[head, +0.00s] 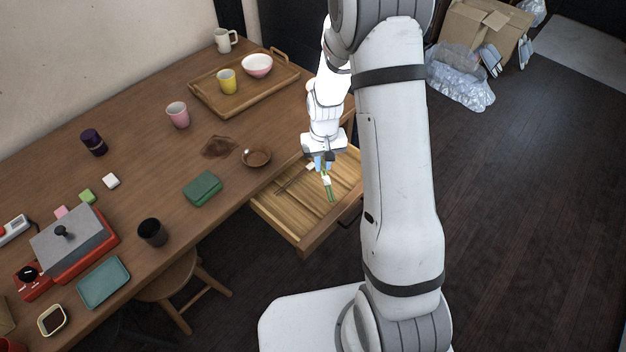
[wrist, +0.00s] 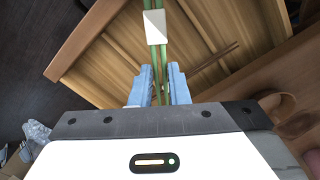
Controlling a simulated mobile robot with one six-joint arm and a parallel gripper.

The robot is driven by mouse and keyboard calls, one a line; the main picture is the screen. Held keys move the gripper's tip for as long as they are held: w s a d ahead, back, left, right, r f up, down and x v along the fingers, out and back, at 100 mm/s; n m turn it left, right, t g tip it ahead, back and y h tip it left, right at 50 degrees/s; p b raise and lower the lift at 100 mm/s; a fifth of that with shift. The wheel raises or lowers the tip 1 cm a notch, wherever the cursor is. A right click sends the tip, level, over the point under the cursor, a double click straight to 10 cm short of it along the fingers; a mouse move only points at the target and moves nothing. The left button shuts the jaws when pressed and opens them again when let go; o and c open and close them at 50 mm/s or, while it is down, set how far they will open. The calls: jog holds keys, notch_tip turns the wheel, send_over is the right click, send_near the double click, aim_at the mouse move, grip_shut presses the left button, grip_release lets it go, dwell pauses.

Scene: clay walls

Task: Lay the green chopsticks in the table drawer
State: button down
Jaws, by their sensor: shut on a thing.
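The green chopsticks (head: 329,188) show in the head view above the open table drawer (head: 293,229), with a white band around them. In the wrist view the green chopsticks (wrist: 159,63) run up between the fingers, and the white band (wrist: 155,27) sits beyond the fingertips. My gripper (wrist: 159,84) is shut on them. In the head view my gripper (head: 325,164) is over the drawer's back part. The wooden drawer (wrist: 112,62) has slats or dividers inside. I cannot tell whether the chopsticks touch its floor.
A dark thin stick (head: 290,181) lies in the drawer. A stool (head: 184,285) stands below the table's front edge.

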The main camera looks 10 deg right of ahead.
jog(key=shift+w+d, duration=0.1)
jog(key=shift+d, duration=0.1)
jog(key=shift+f+n+b, duration=0.15)
jog(key=shift+n+b, duration=0.15)
jog(key=shift+n, duration=0.1)
jog(key=n, duration=0.1)
jog(key=n+b, duration=0.1)
jog(key=n, duration=0.1)
jog(key=n+b, duration=0.1)
jog(key=n, duration=0.1)
jog(key=shift+d+f, duration=0.15)
jog(key=shift+f, duration=0.1)
jog(key=n+b, duration=0.2)
jog(key=n, duration=0.5)
jog(key=shift+f, duration=0.2)
jog(key=n+b, duration=0.1)
jog(key=n, duration=0.3)
jog(key=n+b, duration=0.1)
jog(key=n, duration=0.1)
jog(key=shift+s+d+f+b, duration=0.1)
jog(key=shift+s+f+b, duration=0.05)
jog(key=shift+s+b, duration=0.15)
notch_tip(320, 180, down, 10)
jog(key=n+b, duration=0.2)
jog(key=n, duration=0.4)
jog(key=shift+s, duration=0.1)
